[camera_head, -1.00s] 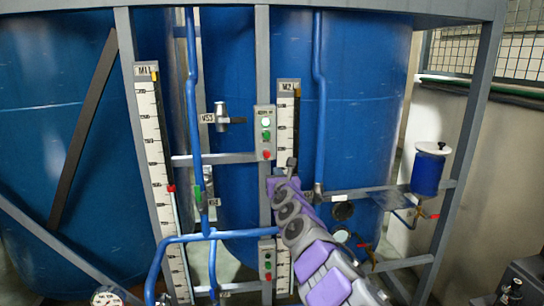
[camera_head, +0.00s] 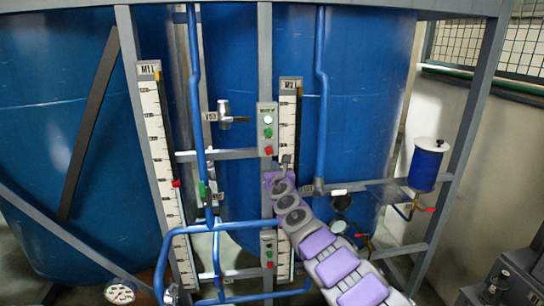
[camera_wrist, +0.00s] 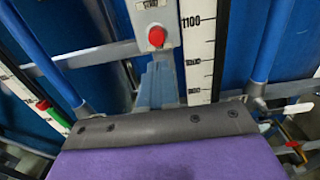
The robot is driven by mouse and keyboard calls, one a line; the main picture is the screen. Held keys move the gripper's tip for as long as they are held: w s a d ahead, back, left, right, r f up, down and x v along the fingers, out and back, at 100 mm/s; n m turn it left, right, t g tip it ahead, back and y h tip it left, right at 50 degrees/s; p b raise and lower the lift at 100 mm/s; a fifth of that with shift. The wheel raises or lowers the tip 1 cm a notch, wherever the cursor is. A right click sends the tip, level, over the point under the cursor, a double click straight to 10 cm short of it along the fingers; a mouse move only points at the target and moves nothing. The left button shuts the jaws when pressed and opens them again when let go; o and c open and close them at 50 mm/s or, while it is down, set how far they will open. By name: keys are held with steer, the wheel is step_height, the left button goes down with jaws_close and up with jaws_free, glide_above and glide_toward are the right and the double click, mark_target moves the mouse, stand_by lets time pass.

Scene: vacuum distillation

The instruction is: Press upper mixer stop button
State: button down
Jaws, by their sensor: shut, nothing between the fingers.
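The upper button box (camera_head: 267,130) is a grey panel on the upright post, with a white, a green and a red button in a column. Its red button (camera_head: 268,151) is at the bottom; it also shows in the wrist view (camera_wrist: 156,36), near the top centre. My gripper (camera_head: 286,162) is shut and empty, just below and right of the red button in the head view, seen against the M2 scale. No contact with the button shows. A purple part with a dark edge fills the bottom of the wrist view. The fingertips are hard to make out there.
A lower button box (camera_head: 268,250) sits on the same post, left of my arm. The M2 scale (camera_head: 289,110) stands right of the upper box. Blue pipes (camera_head: 197,100) and valves flank the post, and large blue tanks (camera_head: 350,90) stand behind.

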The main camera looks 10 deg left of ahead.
mark_target(269, 151)
steer(key=p+x, duration=0.2)
steer(key=x, duration=0.5)
steer(key=shift+a+p, duration=0.25)
steer(key=shift+p, duration=0.1)
steer(key=shift+w+d+f, duration=0.1)
steer(key=shift+d+f, duration=0.05)
